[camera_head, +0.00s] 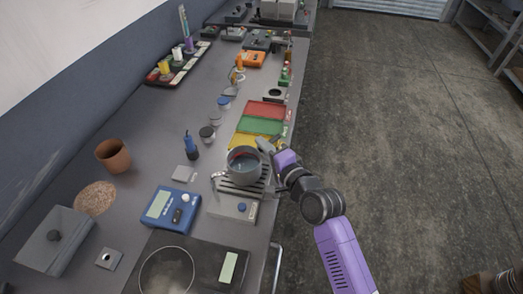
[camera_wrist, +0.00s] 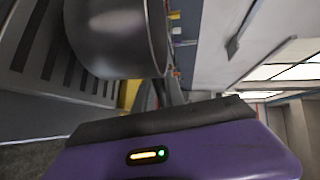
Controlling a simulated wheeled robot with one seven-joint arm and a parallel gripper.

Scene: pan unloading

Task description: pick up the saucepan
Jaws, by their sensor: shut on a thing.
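The saucepan (camera_head: 244,168) is a grey metal pot, upright over a slatted grey rack near the bench's right edge in the head view. Its round body also fills the upper left of the wrist view (camera_wrist: 115,40). My gripper (camera_head: 267,146) reaches in from the right and is shut on the saucepan at its far right side. The exact grip point is hidden by my fingers and wrist. I cannot tell whether the pan touches the rack.
The slatted rack (camera_head: 240,188) lies under the pan. Red, green and yellow trays (camera_head: 262,126) lie just behind it. The floor right of the bench is open.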

